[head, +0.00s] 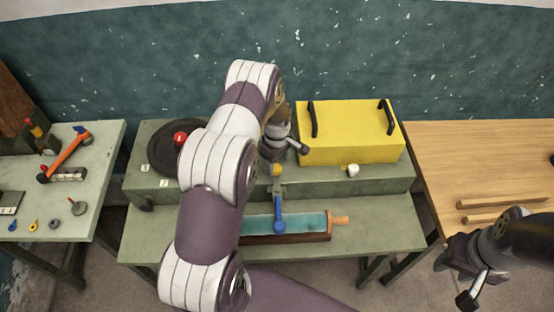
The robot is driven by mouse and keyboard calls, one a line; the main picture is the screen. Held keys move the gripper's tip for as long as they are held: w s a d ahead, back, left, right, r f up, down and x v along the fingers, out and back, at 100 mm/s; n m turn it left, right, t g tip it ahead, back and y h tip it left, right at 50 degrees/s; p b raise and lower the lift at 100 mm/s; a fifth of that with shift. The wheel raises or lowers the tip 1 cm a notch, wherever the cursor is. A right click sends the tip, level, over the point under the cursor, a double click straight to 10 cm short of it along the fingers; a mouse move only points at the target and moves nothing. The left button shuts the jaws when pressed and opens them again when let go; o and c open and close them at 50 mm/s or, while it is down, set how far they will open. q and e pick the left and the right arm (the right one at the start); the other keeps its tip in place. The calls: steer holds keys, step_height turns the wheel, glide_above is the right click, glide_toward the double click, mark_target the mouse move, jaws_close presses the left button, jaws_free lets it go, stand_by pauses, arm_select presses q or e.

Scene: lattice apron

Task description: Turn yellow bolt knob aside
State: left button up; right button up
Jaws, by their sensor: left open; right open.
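A small yellow knob (277,169) sits at the front edge of the green bench's raised shelf, just above a blue-handled lever (280,212). I take it for the bolt knob; its bolt is not clear. My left gripper (286,153) is open, just above and behind this knob, pointing down. I cannot tell whether they touch. A yellow box (348,128) with two black handles stands right of the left gripper. A white knob (352,170) with a yellow piece beside it is in front of the box. My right gripper (464,284) is open and empty at the lower right, away from the bench.
My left arm hides part of the bench (375,228). A black disc (172,150) with a red knob is left of it. A teal-topped tray (305,223) lies on the lower shelf. A side table (70,210) holds tools; a wooden table (470,150) holds wooden strips (500,201).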

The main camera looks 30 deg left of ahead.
mark_target(277, 167)
arm_select(q)
steer(key=shift+a+f, duration=0.2)
steer(key=shift+f, duration=0.9)
steer(key=shift+d, duration=0.2)
steer(key=c, duration=1.1)
